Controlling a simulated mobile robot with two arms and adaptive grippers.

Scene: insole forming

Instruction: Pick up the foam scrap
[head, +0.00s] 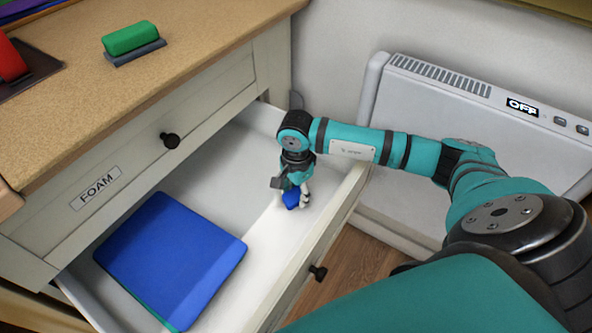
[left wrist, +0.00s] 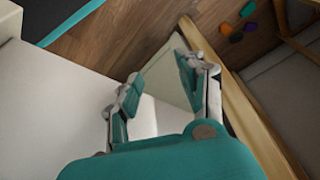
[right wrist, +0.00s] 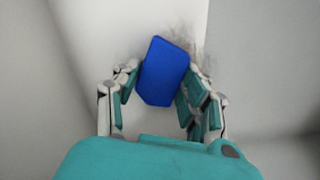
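The foam scrap is a small blue piece (head: 291,198) in the open drawer, near its far right end. In the right wrist view the scrap (right wrist: 163,72) lies between the fingertips. My right gripper (head: 292,193) reaches down into the drawer over it. Its fingers (right wrist: 163,85) are spread, one on each side of the scrap. The right finger overlaps the scrap's edge in that view, and I cannot tell whether it touches. My left gripper (left wrist: 160,75) is open and empty, and it is out of the head view.
A larger blue foam sheet (head: 170,258) lies in the near part of the drawer (head: 262,243), labelled FOAM. The wooden counter (head: 75,90) holds a green block (head: 130,38). A white heater (head: 450,110) stands behind the drawer. Small coloured pieces (left wrist: 236,30) lie on the floor.

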